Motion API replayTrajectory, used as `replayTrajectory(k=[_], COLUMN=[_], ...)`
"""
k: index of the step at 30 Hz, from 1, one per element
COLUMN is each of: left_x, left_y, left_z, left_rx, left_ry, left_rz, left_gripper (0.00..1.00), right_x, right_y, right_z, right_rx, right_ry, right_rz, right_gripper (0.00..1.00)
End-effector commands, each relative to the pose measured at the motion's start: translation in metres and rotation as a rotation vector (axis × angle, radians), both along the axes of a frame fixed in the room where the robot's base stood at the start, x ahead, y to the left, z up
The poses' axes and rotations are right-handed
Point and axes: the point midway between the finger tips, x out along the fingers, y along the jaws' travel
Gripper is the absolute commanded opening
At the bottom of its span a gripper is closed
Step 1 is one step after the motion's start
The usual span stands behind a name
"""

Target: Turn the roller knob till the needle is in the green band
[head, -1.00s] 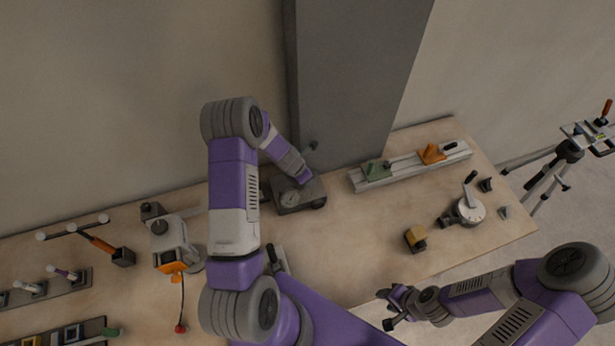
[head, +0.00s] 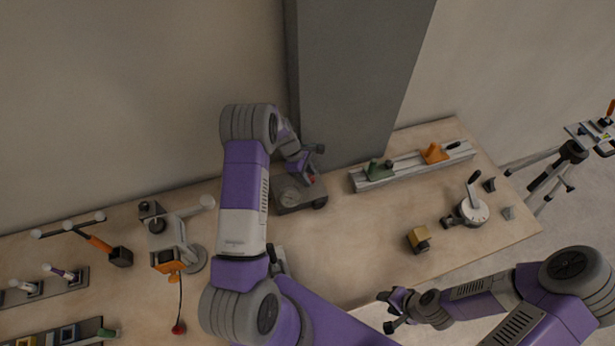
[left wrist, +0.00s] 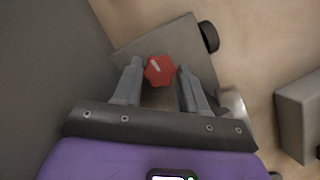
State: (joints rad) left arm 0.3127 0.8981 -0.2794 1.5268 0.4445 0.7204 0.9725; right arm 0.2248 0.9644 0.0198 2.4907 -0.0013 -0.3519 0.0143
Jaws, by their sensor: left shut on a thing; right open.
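The red lobed knob (left wrist: 159,70) with a pale mark sits on a grey box (left wrist: 130,50) in the left wrist view. In the head view the knob (head: 312,179) is a small red spot beside my left gripper (head: 308,164). My left gripper (left wrist: 160,77) is shut on the knob, one finger on each side. The box (head: 285,209) stands on the table near the grey pillar. Its round dial (head: 289,196) shows in the head view, but the needle and green band are too small to read. My right gripper (head: 393,309) is open, away at the table's front edge.
A rail with green (head: 378,168) and orange (head: 434,153) clamps lies to the right. A grey column (head: 350,80) rises right behind the box.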

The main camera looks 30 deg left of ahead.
Motion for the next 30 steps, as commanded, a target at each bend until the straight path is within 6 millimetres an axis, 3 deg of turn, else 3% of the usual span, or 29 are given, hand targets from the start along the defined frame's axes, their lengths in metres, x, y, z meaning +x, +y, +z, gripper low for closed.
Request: replayTrajectory(k=[12, 27, 28, 30], left_x=[0.0008, 0.0008, 0.0008, 0.0008], left_y=[0.0000, -0.0002, -0.0002, -0.0002], left_z=[-0.0014, -0.0009, -0.0009, -0.0009], left_rx=[0.000, -0.002, -0.002, -0.001], left_ry=[0.001, 0.003, 0.003, 0.002], left_rz=[-0.169, -0.186, -0.186, -0.186], left_gripper=[0.11, 0.11, 0.43, 0.54], right_x=[0.0001, 0.0000, 0.0000, 0.0000], right_y=[0.0000, 0.0000, 0.0000, 0.0000], right_z=[-0.0110, -0.0114, -0.0114, -0.0114], right_rx=[0.000, 0.000, 0.000, 0.000], right_ry=[0.000, 0.000, 0.000, 0.000], right_rz=[0.000, 0.000, 0.000, 0.000], right_gripper=[0.43, 0.43, 0.43, 0.43])
